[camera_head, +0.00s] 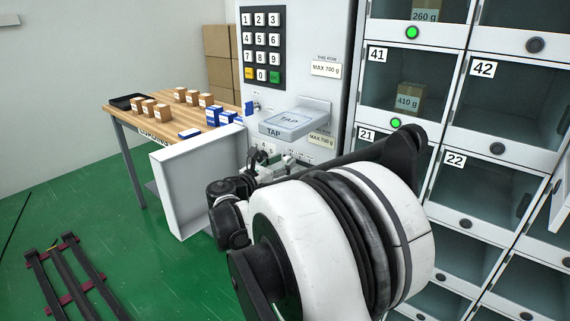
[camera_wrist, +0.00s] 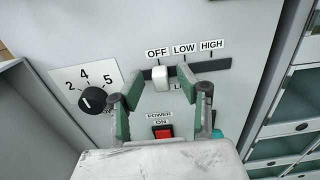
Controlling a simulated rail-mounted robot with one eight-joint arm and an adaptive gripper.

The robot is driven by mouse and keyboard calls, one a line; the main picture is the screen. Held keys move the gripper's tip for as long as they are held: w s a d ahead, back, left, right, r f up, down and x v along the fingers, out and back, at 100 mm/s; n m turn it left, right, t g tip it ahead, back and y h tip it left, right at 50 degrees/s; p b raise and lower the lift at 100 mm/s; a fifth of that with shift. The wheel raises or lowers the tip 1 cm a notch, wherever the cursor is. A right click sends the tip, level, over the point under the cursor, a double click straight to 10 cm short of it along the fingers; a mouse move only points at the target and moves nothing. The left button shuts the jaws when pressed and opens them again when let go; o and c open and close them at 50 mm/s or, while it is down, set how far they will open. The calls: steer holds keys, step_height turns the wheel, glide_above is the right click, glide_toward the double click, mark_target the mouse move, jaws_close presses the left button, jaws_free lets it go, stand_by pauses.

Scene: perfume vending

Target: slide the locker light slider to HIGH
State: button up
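In the wrist view, the light slider's white knob (camera_wrist: 160,77) sits below the OFF label (camera_wrist: 157,53), at the left part of its dark horizontal track (camera_wrist: 222,64). The LOW label (camera_wrist: 185,49) and the HIGH label (camera_wrist: 212,45) are to its right. My gripper (camera_wrist: 162,95) is open, with its two green-padded fingers spread to the left and right of the knob. The fingers partly cover the track and the lettering below it. Whether either finger touches the panel cannot be told. In the head view my gripper (camera_head: 270,163) is at the lower panel, mostly hidden by my arm.
A black dial (camera_wrist: 93,100) is left of the fingers, and a red power switch (camera_wrist: 163,131) is just below the slider. An open white door (camera_head: 195,180) stands left of my gripper. The TAP tray (camera_head: 290,122) juts out above. Lockers (camera_head: 500,100) are at right.

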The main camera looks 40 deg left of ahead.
steer(key=shift+w, duration=0.6)
jaws_close()
